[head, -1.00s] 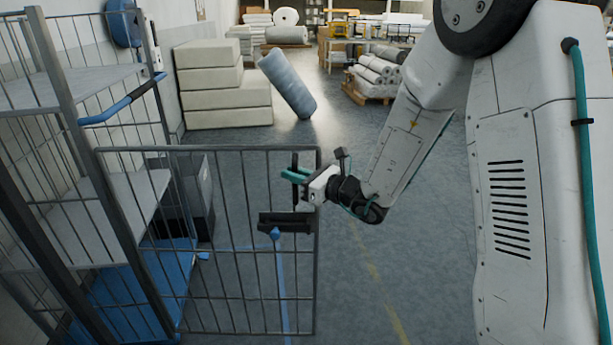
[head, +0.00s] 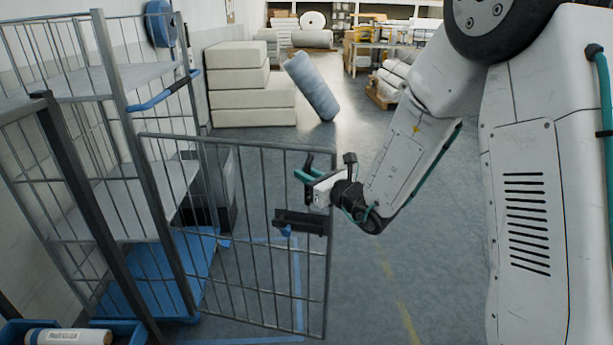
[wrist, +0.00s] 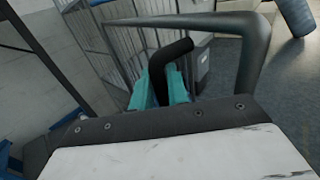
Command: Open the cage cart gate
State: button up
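The cage cart (head: 130,180) stands at the left of the head view, with grey wire sides, pale shelves and a blue base. Its wire gate (head: 245,240) stands swung out from the cart's right post toward the right and front. A black handle (wrist: 172,52) is near the gate's free edge. My gripper (head: 307,176) is at this handle. In the wrist view its teal fingers (wrist: 160,88) lie on both sides of the black handle, closed on it. The fingertips are partly hidden. A dark latch plate (head: 301,223) sits on the gate below the gripper.
White foam blocks (head: 250,100) and a tilted blue-grey roll (head: 312,87) stand behind. A grey bin (head: 215,185) is behind the gate. A blue tray (head: 125,330) with a labelled roll (head: 68,337) is at lower left. Floor right of the gate is clear.

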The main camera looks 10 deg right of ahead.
jog(key=shift+o, duration=1.1)
jog(key=shift+d, duration=0.1)
jog(key=v, duration=0.7)
jog(key=shift+s+d, duration=0.2)
jog(key=shift+s, duration=0.1)
